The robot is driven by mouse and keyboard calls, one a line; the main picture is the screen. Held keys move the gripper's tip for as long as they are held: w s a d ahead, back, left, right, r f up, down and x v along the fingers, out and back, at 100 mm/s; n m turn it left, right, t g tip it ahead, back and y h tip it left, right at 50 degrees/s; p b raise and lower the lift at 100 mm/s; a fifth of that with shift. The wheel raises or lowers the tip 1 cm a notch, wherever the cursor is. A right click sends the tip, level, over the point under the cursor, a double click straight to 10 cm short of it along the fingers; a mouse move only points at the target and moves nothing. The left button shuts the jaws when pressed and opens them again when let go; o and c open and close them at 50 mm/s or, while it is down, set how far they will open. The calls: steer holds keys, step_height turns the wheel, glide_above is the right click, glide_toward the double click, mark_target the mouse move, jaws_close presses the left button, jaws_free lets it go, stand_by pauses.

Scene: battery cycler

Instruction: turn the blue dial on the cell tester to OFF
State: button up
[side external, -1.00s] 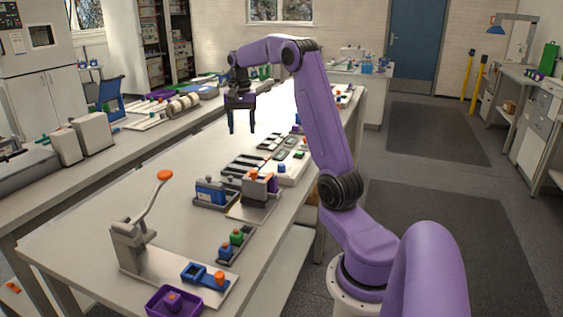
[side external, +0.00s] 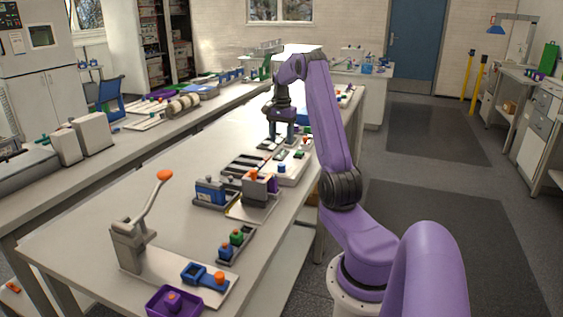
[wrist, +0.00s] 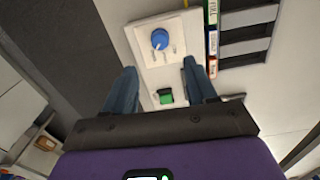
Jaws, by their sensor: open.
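The blue dial (side external: 281,168) sits on the white cell tester (side external: 293,175) near the right edge of the long bench. In the wrist view the round blue dial (wrist: 160,39) stands on a pale panel, with small marks below it too small to read. I cannot tell which setting it points to. My gripper (side external: 282,138) points down over the bench, farther from the camera than the dial. In the wrist view my gripper (wrist: 158,70) is open and empty. The dial lies beyond its fingertips, and a green button (wrist: 165,96) shows between the fingers.
A dark slotted tray (wrist: 246,36) and several coloured labelled items (wrist: 212,40) lie beside the tester. A block with an orange knob (side external: 256,185) stands nearer the camera. A lever press with an orange handle end (side external: 165,175) stands at the front.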

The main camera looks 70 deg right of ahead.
mark_target(281, 164)
step_height(281, 164, down, 10)
steer(key=shift+r, duration=0.1)
stand_by(0.4)
steer(key=c, duration=1.1)
